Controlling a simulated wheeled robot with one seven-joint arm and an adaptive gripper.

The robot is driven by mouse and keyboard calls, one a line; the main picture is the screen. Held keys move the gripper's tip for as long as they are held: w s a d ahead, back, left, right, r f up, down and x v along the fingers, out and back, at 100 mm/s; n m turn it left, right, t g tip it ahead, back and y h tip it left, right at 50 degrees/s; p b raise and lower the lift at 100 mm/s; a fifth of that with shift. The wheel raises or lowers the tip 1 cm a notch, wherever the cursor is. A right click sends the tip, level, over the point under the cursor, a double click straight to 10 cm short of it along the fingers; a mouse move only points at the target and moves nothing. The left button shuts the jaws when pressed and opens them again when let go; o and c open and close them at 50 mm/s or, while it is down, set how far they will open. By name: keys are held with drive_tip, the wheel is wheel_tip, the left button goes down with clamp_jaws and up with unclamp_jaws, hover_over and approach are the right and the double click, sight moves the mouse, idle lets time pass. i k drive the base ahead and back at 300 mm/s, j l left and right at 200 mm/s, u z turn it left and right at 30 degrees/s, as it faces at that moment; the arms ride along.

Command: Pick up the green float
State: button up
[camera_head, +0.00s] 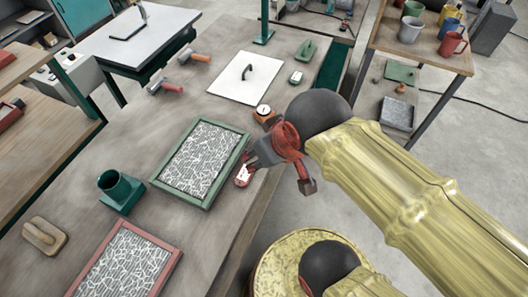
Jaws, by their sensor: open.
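A small green float (306,50) with a raised handle lies flat on the far right part of the workbench, near its right edge. My gripper (274,168), dark grey and red, is at the end of my yellow arm, over the right edge of the bench. It is open and holds nothing that I can see. It is well apart from the green float, on the near side of it, beside the green-framed panel.
A white board (245,77) with a black handle, an orange gauge (264,112) and a white-and-green block (296,77) lie between. A green-framed panel (245,143), a green holder (121,188) and a wooden float (45,236) are nearer. A side table (424,52) bears several mugs.

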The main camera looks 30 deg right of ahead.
sight(305, 54)
drive_tip(key=u, duration=2)
drive_tip(key=z, duration=0.4)
drive_tip(key=l+z, duration=0.45)
drive_tip(key=l, duration=0.35)
drive_tip(key=i+l+z, duration=0.1)
drive_tip(key=l+z, duration=0.35)
drive_tip(key=l, duration=0.3)
drive_tip(key=i+l, duration=0.1)
drive_tip(key=l, duration=0.35)
drive_tip(key=i+l, duration=0.1)
drive_tip(key=l, duration=0.35)
drive_tip(key=i+l+z, duration=0.1)
drive_tip(key=l, duration=0.35)
drive_tip(key=i+l, duration=0.15)
drive_tip(key=l, duration=0.35)
drive_tip(key=i+l, duration=0.1)
drive_tip(key=l, duration=0.35)
drive_tip(key=z, duration=0.05)
